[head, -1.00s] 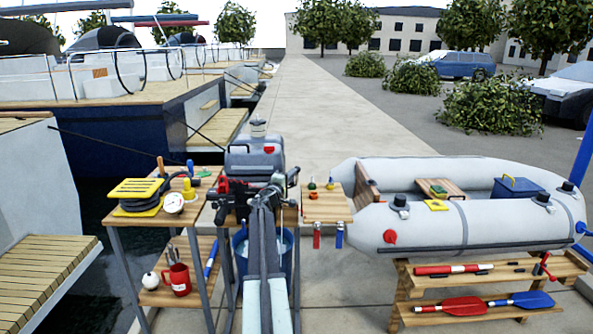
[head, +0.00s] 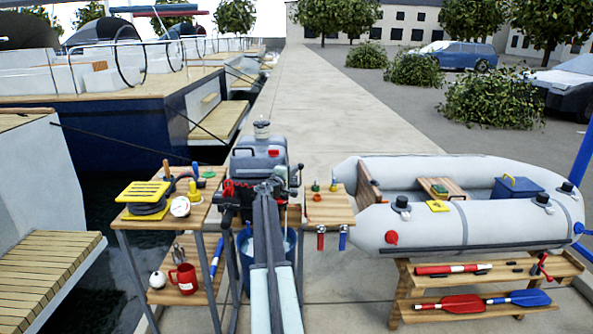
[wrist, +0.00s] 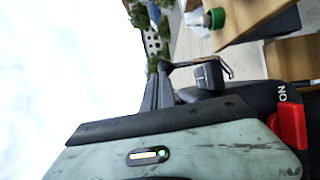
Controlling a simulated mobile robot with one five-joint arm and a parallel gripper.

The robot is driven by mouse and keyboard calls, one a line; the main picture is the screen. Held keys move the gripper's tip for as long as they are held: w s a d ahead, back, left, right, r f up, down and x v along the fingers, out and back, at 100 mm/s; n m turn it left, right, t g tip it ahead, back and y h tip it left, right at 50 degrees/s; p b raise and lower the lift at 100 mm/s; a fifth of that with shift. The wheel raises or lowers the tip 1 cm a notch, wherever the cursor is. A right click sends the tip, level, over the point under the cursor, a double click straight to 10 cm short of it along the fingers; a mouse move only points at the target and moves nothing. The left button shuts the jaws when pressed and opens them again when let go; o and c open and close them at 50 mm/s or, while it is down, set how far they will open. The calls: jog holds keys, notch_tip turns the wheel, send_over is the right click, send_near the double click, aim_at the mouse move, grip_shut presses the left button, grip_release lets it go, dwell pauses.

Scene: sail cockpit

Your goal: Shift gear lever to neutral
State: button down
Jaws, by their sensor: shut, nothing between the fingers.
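The outboard motor (head: 259,160) stands in the middle of the head view, with a grey cowl and a red part on it. A thin lever with a dark knob (head: 296,170) is at its right side and looks like the gear lever; its exact position cannot be read. My gripper (head: 278,182) is shut and empty at the far end of my arm, close to the motor and just left of this lever. My arm hides part of the motor. The wrist view is turned sideways; a scuffed pale body with a small light panel fills its lower part. Contact with the lever cannot be told.
A wooden stand (head: 206,212) with a yellow reel (head: 145,192) is on the left. A small table (head: 330,212) with bottles is close on the right, beside the grey inflatable boat (head: 470,225). A blue bucket (head: 243,248) is under the motor. The walkway behind is clear.

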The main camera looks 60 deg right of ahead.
jog(key=s+a+r+p, duration=0.1)
jog(key=a+r+p, duration=0.1)
jog(key=a, duration=0.9)
jog(key=shift+a+r, duration=0.25)
jog(key=shift+a, duration=0.1)
jog(key=shift+f, duration=0.1)
